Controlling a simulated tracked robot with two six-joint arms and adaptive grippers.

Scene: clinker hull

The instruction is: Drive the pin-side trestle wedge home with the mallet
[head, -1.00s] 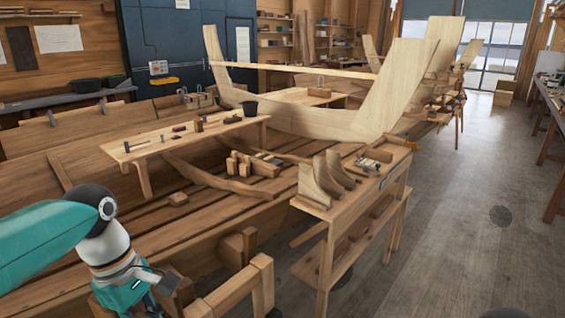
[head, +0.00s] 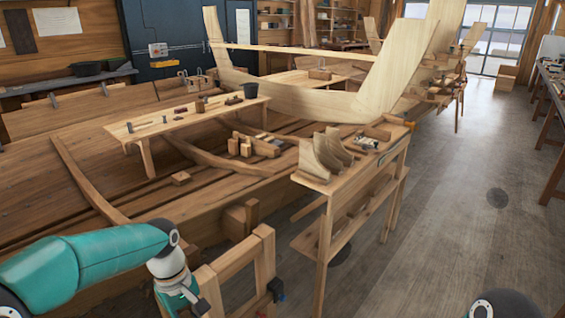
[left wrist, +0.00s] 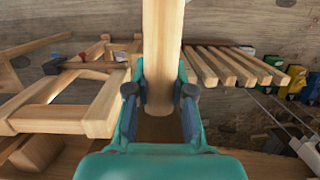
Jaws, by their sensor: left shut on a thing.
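My left gripper (left wrist: 160,100) is shut on a pale wooden bar (left wrist: 162,45) that looks like the mallet's handle. The bar runs up out of the left wrist view, and no mallet head shows. In the head view my left gripper (head: 192,304) is low in the picture, just left of the wooden trestle (head: 243,262). A dark blue part (head: 277,290) sits at the trestle's right side. In the left wrist view a wooden frame (left wrist: 100,118) lies left of the bar, with a dark-ended rod (left wrist: 52,67) across it. I cannot make out the wedge. My right gripper is out of view.
A side bench (head: 325,190) with shaped wooden blocks stands right of the trestle. Behind is the planked hull with a plank table (head: 185,118) on it. The left wrist view shows several slats (left wrist: 235,66) and coloured tools (left wrist: 290,80) at right. Floor at right is clear.

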